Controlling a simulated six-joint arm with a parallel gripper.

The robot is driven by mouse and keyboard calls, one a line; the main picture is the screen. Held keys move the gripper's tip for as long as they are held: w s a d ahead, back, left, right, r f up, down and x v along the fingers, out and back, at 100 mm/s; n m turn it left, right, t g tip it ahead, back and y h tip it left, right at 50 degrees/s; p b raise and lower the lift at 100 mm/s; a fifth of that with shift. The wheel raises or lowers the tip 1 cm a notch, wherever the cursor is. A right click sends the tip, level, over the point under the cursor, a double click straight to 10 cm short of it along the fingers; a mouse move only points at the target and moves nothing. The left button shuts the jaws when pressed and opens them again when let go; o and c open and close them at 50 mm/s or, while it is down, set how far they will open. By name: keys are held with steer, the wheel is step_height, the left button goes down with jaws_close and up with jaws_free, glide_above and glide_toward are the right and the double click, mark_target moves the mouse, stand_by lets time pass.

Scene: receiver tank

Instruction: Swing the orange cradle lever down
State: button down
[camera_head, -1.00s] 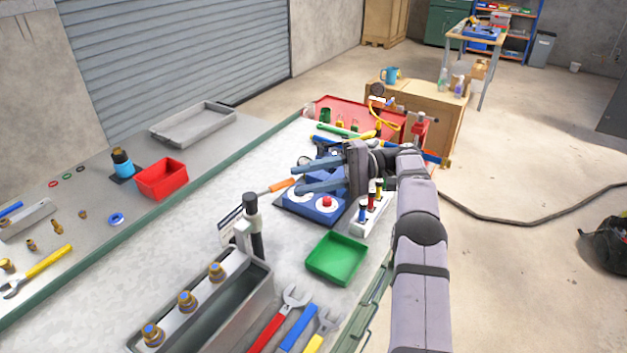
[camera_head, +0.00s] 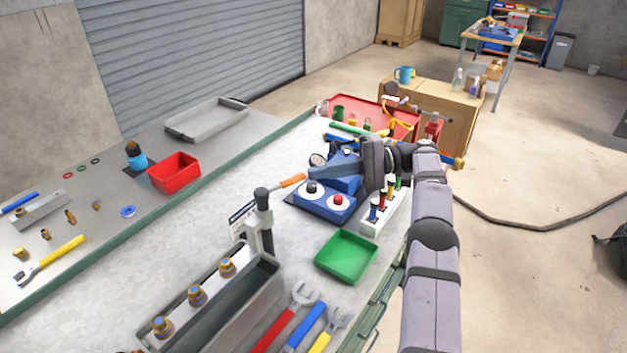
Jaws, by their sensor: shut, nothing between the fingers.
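The lever has an orange grip (camera_head: 292,180) on a thin rod. It sticks out to the upper right from near the dark-capped upright post (camera_head: 263,222) of the grey tank cradle (camera_head: 262,285). My gripper (camera_head: 312,173) comes in from the right with its fingers together and empty, pointing left. The fingertips are close to the outer end of the orange grip in the picture. I cannot tell whether they touch it or are above or behind it. The lever's pivot is partly hidden by the post.
A rack of coloured-capped bottles (camera_head: 383,208) stands close to my wrist. A green tray (camera_head: 346,257) and several wrenches (camera_head: 300,318) lie in front. The bench top left of the post (camera_head: 170,245) is clear.

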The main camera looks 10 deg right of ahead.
steer(key=a+r+m+t+h+p, duration=0.3)
steer(key=r+m+t+h+p, duration=0.35)
steer(key=r, duration=0.55)
steer(key=s+d+f+m+t+h+p, duration=0.1)
steer(key=s+m+h+p, duration=0.1)
steer(key=s, duration=0.6)
steer(key=s+d+f+m+t+h+p, duration=0.1)
steer(key=s+h, duration=0.3)
steer(key=s, duration=0.4)
steer(key=shift+s+d+f+m+p, duration=0.15)
steer(key=shift+d+f+m+p, duration=0.05)
steer(key=shift+f+m+p, duration=0.5)
steer(key=shift+f+t+b, duration=0.2)
steer(key=shift+t+b, duration=0.05)
steer(key=shift+b, duration=0.05)
steer(key=b, duration=0.6)
glide_toward(283, 185)
steer(key=w+d+f, duration=0.1)
steer(key=w+f, duration=0.3)
steer(key=w, duration=0.1)
steer(key=shift+f, duration=0.25)
